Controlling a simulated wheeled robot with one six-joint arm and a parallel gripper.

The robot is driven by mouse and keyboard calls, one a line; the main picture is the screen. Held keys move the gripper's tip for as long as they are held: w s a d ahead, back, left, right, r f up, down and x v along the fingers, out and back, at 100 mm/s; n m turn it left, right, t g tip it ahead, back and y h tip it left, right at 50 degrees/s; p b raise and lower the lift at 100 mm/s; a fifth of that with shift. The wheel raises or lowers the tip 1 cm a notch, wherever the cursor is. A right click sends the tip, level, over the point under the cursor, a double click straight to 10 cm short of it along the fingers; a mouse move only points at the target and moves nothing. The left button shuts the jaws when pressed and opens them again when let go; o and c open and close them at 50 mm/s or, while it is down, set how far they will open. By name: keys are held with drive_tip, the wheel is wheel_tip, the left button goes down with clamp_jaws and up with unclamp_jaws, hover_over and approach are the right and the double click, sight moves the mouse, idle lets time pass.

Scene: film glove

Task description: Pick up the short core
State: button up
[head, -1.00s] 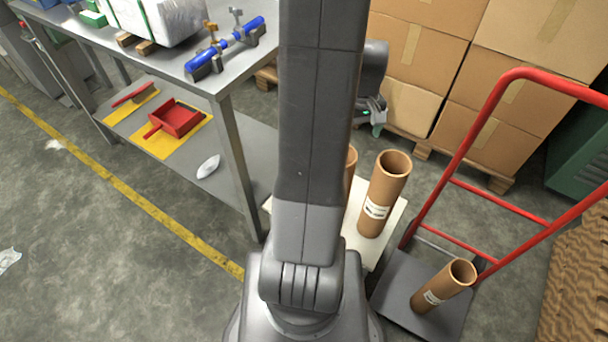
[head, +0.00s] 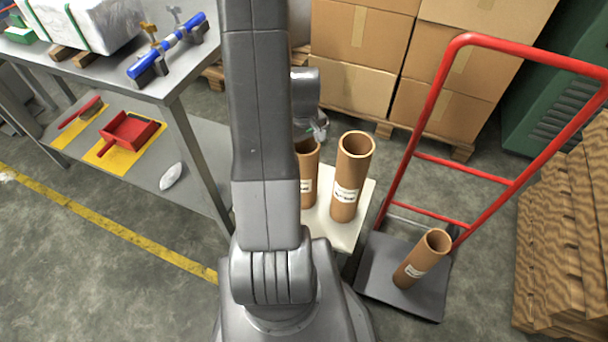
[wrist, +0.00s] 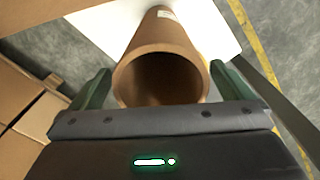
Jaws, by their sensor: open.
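Three brown cardboard cores show in the head view. One core (head: 308,178) stands on a white-topped platform (head: 345,236), partly hidden by my arm. It looks shorter than the core (head: 350,176) standing to its right. A third, short-looking core (head: 423,258) is on the hand truck's plate. My gripper (head: 317,128) is just behind the left core's rim in the head view, partly hidden by my arm. In the wrist view my gripper (wrist: 165,84) is open, with a finger on each side of the open end of a core (wrist: 162,45). I cannot tell whether they touch.
A red hand truck (head: 425,158) stands to the right of the platform. Stacked cardboard boxes (head: 362,35) are behind. A metal workbench (head: 185,82) is on the left, with a red dustpan (head: 130,130) on its lower shelf. Corrugated stacks (head: 570,225) stand at far right.

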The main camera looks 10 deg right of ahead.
drive_tip(key=shift+w+f, duration=0.1)
drive_tip(key=shift+f, duration=1.35)
